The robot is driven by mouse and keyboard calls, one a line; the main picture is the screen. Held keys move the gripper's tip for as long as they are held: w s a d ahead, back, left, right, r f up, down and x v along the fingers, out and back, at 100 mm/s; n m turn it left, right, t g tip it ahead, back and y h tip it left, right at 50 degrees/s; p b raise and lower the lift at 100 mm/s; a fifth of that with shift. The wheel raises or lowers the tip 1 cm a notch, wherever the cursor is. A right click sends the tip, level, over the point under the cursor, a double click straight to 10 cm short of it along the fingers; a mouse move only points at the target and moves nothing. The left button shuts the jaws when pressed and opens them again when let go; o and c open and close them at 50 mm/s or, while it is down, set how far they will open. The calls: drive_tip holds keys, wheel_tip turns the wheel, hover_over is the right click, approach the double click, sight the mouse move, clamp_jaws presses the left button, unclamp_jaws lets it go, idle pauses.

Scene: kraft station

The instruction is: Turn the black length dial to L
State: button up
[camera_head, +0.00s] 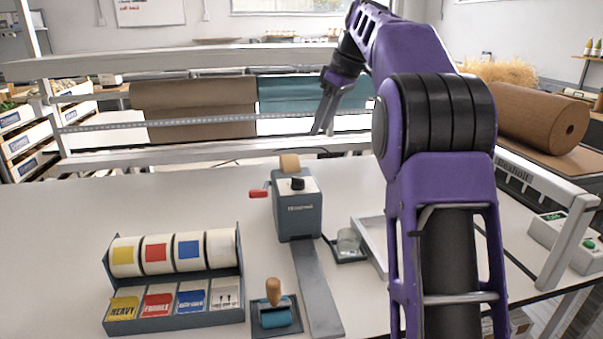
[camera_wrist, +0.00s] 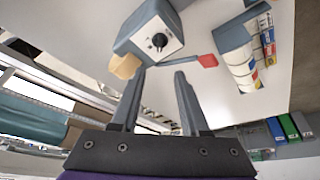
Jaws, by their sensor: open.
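The black length dial (camera_head: 297,184) sits on top of a grey-blue dispenser (camera_head: 298,216) with a white top plate, in the middle of the table. The dial also shows in the wrist view (camera_wrist: 159,40), with a light pointer mark on it. Marks around it are too small to read. A lever with a red handle (camera_head: 258,193) sticks out at the dispenser's left. A tan roll (camera_head: 289,164) is at its back. My gripper (camera_head: 325,118) is above and behind the dispenser. In the wrist view its fingers (camera_wrist: 159,73) are apart and empty, away from the dial.
A rack of label rolls (camera_head: 124,255) stands at the front left. A wooden-handled roller (camera_head: 274,291) and a metal strip (camera_head: 317,290) lie in front of the dispenser. Paper rolls (camera_head: 200,108) hang on a frame behind.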

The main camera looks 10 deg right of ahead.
sight(298, 178)
drive_tip(key=x, duration=1.5)
drive_tip(key=shift+w+f, duration=0.1)
drive_tip(key=shift+f, duration=0.25)
clamp_jaws()
